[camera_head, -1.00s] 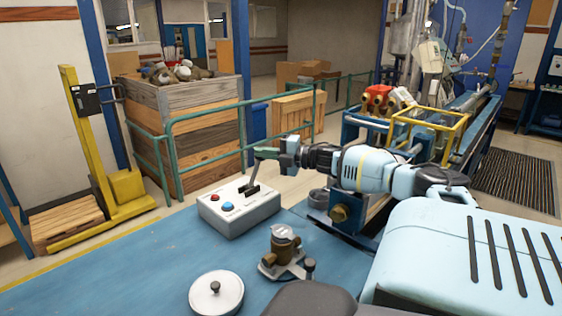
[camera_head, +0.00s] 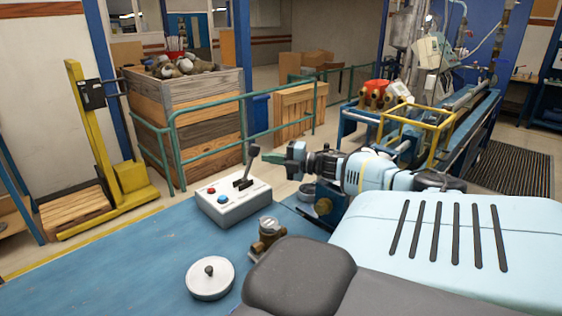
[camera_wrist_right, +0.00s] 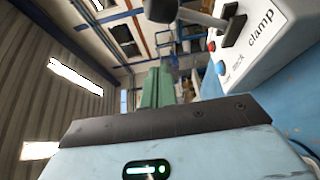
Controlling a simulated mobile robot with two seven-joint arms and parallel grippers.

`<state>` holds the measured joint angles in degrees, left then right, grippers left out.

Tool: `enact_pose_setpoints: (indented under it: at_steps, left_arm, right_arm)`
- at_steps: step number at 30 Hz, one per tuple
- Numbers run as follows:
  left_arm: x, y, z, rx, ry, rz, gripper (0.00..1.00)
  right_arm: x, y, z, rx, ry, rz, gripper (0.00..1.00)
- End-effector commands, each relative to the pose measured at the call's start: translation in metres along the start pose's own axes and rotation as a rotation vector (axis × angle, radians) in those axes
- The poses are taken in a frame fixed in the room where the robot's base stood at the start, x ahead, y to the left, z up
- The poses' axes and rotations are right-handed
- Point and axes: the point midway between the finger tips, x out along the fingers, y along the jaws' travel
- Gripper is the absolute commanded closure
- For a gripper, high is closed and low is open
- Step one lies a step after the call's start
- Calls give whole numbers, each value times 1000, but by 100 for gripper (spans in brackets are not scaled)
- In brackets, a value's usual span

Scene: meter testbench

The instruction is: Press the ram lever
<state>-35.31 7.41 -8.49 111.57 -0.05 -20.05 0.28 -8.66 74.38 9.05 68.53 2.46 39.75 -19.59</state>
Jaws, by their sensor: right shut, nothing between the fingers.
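A light grey control box (camera_head: 234,203) stands on the blue bench, with a red and a blue button on top. My right gripper (camera_head: 290,160) is shut and empty, just right of the lever, with a small gap in the picture. In the right wrist view its green fingers (camera_wrist_right: 157,88) point ahead; the knob (camera_wrist_right: 160,9) and lever (camera_wrist_right: 207,18) show at the top. The box (camera_wrist_right: 262,42) there reads "clamp". Depth between fingers and lever is hard to judge. My left gripper is not in view.
A brass meter (camera_head: 268,235) and a round white lid with a knob (camera_head: 210,278) are on the blue bench (camera_head: 120,265). My own dark and pale body parts cover the lower right. Green railings (camera_head: 205,112) stand behind the bench; its left part is clear.

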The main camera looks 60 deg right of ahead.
Motion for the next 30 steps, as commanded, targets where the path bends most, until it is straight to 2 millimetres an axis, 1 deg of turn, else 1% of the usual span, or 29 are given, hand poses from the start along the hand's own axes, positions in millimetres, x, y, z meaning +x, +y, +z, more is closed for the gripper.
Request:
enact_pose_setpoints:
  at_steps: [6, 12, 30]
  left_arm:
    - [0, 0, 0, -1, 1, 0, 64]
    - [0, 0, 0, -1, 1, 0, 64]
    - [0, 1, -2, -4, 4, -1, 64]
  right_arm:
    - [-14, -6, -3, 2, 2, -1, 100]
    - [-23, -8, -3, 0, 1, -1, 100]
    - [-25, -7, -3, -1, 1, 2, 100]
